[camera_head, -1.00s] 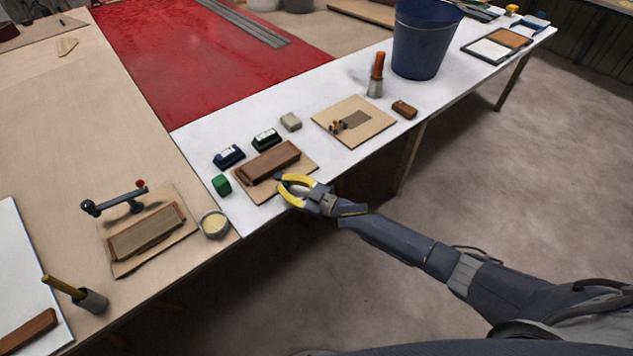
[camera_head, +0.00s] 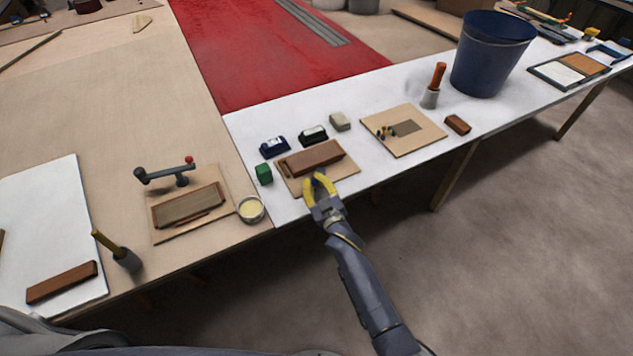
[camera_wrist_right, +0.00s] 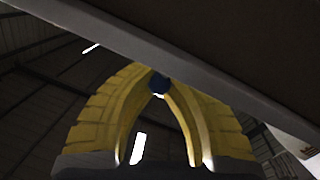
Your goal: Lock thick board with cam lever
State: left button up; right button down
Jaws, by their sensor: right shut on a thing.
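A thick brown board (camera_head: 311,158) lies on a tan base plate (camera_head: 346,173) at the front edge of the white table. My right gripper (camera_head: 319,182), with yellow fingers, is at the front of this plate, just before the board. It is shut on a small dark blue knob (camera_wrist_right: 160,82), seen between the fingertips in the right wrist view. A short grey-blue bar (camera_head: 320,172) shows between the fingers and the board and looks like the cam lever; most of it is hidden. My left gripper is not in view.
Left of the plate are a green block (camera_head: 264,173) and a round tin (camera_head: 251,210). Behind it are dark blocks (camera_head: 274,147) and a grey block (camera_head: 340,121). Another fixture (camera_head: 188,206) with a red-knobbed lever stands left. A blue bucket (camera_head: 490,55) stands back right.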

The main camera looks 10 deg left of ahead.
jog(key=shift+s+a, duration=0.1)
jog(key=shift+a, duration=0.15)
dwell(0.3)
jog(key=c, duration=1.2)
grip_release()
jog(key=shift+d, duration=0.1)
jog(key=shift+c, duration=0.2)
jog(key=v, duration=1.2)
